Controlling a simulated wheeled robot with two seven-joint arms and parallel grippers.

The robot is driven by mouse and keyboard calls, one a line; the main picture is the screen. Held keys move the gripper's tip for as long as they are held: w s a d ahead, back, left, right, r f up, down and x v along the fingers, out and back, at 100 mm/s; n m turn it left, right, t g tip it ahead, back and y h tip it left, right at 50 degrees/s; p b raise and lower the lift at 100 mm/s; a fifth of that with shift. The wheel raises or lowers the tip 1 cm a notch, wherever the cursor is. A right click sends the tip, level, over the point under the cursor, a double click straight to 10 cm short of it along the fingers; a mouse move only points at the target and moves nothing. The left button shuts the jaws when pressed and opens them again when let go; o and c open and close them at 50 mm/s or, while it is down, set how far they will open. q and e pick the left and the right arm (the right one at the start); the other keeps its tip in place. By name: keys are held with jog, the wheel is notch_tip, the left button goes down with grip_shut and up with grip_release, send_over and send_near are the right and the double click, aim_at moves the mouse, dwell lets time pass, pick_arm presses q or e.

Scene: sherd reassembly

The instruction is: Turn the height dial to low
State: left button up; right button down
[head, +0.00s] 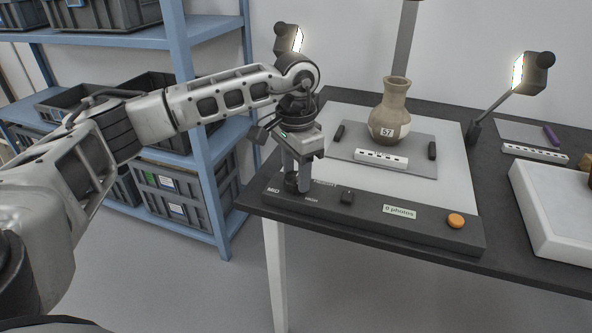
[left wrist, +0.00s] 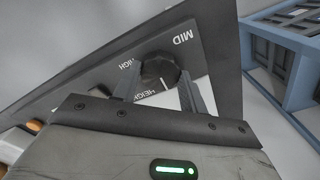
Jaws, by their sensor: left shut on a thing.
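The height dial (head: 291,184) is a dark round knob at the left end of the black control strip on the table's front edge. My left gripper (head: 297,178) reaches down over it from above, its fingers shut on the dial's sides. In the left wrist view the dial (left wrist: 160,68) sits between the two fingers (left wrist: 157,88). The labels MID, HIGH and HEIGHT show around it. A low label is not readable, and the gripper hides part of the dial face. A short white line shows near the dial's lower edge; I cannot tell which setting it marks. My right gripper is out of view.
The control strip (head: 420,231) also carries a small black knob (head: 347,197), an "8 photos" display (head: 399,211) and an orange button (head: 455,220). A vase (head: 390,112) labelled 57 stands behind on a grey plate. Blue shelving (head: 190,120) with crates stands left; a white tray (head: 548,212) lies right.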

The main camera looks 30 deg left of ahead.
aim_at(296, 177)
pick_arm(q)
jog(key=o, duration=1)
jog(key=shift+c, duration=0.2)
jog(key=shift+r, duration=0.1)
notch_tip(296, 177, up, 16)
jog(key=p, duration=0.2)
